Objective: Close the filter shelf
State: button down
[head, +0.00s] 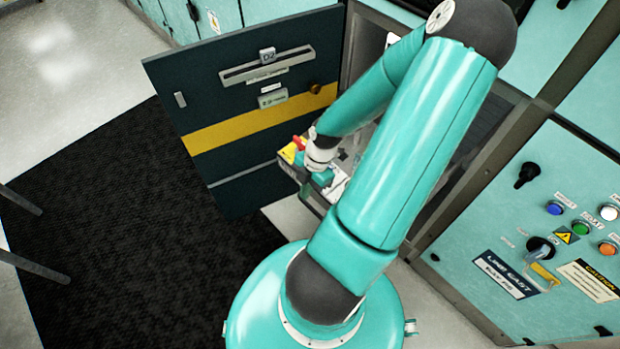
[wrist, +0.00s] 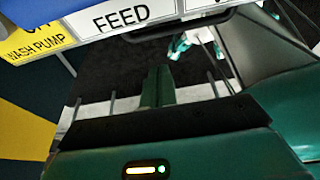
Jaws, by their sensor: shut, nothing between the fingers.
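The filter shelf (head: 288,172) appears to stick out of the open cabinet, beside the dark swung-open door (head: 235,165). Small items and labels sit on it, partly hidden by my arm. My gripper (head: 322,179) is at the shelf's outer end; its fingertips are not clear in the head view. In the wrist view my gripper (wrist: 158,87) is shut and empty. A white FEED label (wrist: 122,17) and a yellow WASH PUMP label (wrist: 35,42) show close by at the top. I cannot tell whether my gripper touches the shelf.
The door stands wide open at the left, with a yellow stripe and a long handle (head: 267,65). A control panel (head: 560,225) with buttons and knobs is at the right. A black mat (head: 100,230) covers clear floor at the left. Thin dark legs (head: 35,265) show at the left edge.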

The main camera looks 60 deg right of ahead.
jog(key=shift+s+d+f, duration=0.2)
jog(key=shift+d+f, duration=0.3)
jog(key=shift+d, duration=0.3)
jog(key=shift+s+d+f, duration=0.15)
jog(key=shift+d+f, duration=0.35)
jog(key=shift+d, duration=0.3)
jog(key=shift+d, duration=0.1)
